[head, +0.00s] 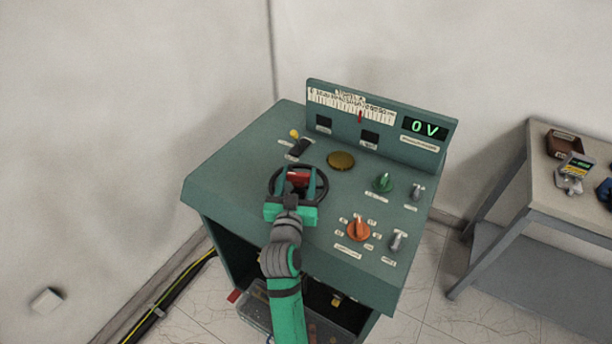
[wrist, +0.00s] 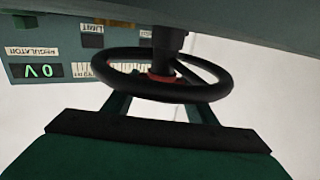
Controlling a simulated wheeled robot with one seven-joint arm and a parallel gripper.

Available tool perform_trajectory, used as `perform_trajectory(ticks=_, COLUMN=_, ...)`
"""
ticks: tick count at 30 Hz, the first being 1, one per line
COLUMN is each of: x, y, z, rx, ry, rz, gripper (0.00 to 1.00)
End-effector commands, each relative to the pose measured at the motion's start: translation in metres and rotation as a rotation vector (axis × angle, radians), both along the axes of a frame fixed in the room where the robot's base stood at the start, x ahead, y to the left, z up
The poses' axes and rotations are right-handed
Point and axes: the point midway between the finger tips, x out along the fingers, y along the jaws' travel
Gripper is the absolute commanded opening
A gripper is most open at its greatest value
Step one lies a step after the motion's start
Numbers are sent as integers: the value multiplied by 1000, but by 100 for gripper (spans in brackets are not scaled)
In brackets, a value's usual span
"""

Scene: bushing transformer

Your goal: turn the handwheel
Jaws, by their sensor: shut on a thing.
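The handwheel (head: 326,187) is a black ring on the left part of the sloping green console top. In the wrist view, its rim (wrist: 222,82) and dark central shaft show, with a red-orange ring at the hub. My gripper (head: 298,182) reaches over the wheel from the front. In the wrist view, its two green fingers (wrist: 160,100) are spread apart and meet the wheel on either side of the hub. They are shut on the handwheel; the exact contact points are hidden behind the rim.
The console (head: 232,176) has a display (head: 425,128) reading 0 V and a scale with a red pointer (head: 360,117). A green knob (head: 382,182), an orange knob (head: 358,229) and grey switches stand right of the wheel. A side table (head: 545,190) stands at right.

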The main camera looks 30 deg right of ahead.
Motion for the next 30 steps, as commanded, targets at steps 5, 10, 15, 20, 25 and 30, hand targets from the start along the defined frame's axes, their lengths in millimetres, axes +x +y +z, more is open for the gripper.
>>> perform_trajectory(ticks=5, x=0, y=1, z=-2, rx=2, ry=4, rz=0, gripper=11)
perform_trajectory(ticks=10, x=0, y=1, z=-2, rx=2, ry=2, rz=1, gripper=70)
perform_trajectory(ticks=15, x=0, y=1, z=-1, rx=1, ry=1, rz=0, gripper=70)
perform_trajectory(ticks=20, x=-4, y=3, z=-1, rx=1, ry=1, rz=-1, gripper=70)
perform_trajectory(ticks=25, x=-21, y=16, z=-2, rx=-1, ry=2, rz=1, gripper=70)
perform_trajectory(ticks=30, x=-48, y=35, z=-2, rx=0, ry=3, rz=2, gripper=70)
